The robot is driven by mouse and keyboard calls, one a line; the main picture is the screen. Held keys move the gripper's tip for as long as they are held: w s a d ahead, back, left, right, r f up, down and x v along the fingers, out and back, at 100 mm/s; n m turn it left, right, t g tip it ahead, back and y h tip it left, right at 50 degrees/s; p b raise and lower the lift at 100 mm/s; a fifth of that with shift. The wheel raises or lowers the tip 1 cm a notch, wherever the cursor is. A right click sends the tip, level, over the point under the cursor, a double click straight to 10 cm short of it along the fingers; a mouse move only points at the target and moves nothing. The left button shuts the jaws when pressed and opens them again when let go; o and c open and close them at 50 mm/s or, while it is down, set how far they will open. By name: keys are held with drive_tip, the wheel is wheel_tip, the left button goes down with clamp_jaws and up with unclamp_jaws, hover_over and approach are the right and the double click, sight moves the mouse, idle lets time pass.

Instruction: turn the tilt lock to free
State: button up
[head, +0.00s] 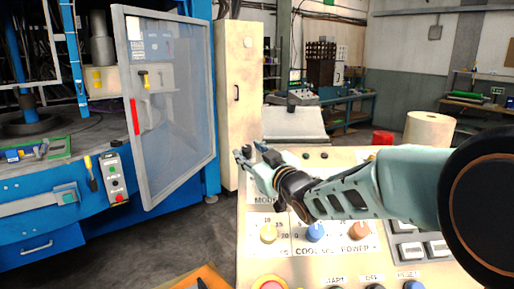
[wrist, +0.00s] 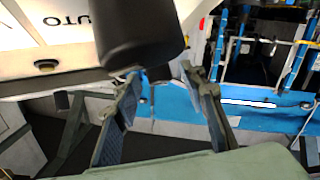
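The panel (head: 345,265) under my arm in the head view carries several knobs and buttons. My gripper (head: 250,154) is over its far left part, beside lettering that reads "MODE". In the wrist view my gripper (wrist: 160,72) has its two fingers apart, so it is open. A thick black rounded handle or knob (wrist: 140,35) reaches down from the top to the fingertips. I cannot tell whether they touch it. No legible label marks it as the tilt lock, and no "free" mark is readable. Lettering ending in "UTO" shows upside down at the upper left.
A red button (head: 269,284) is at the front edge. A blue machine with an open clear door (head: 175,110) stands left, with floor between.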

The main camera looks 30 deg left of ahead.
drive_tip(key=shift+x, duration=1.25)
clamp_jaws()
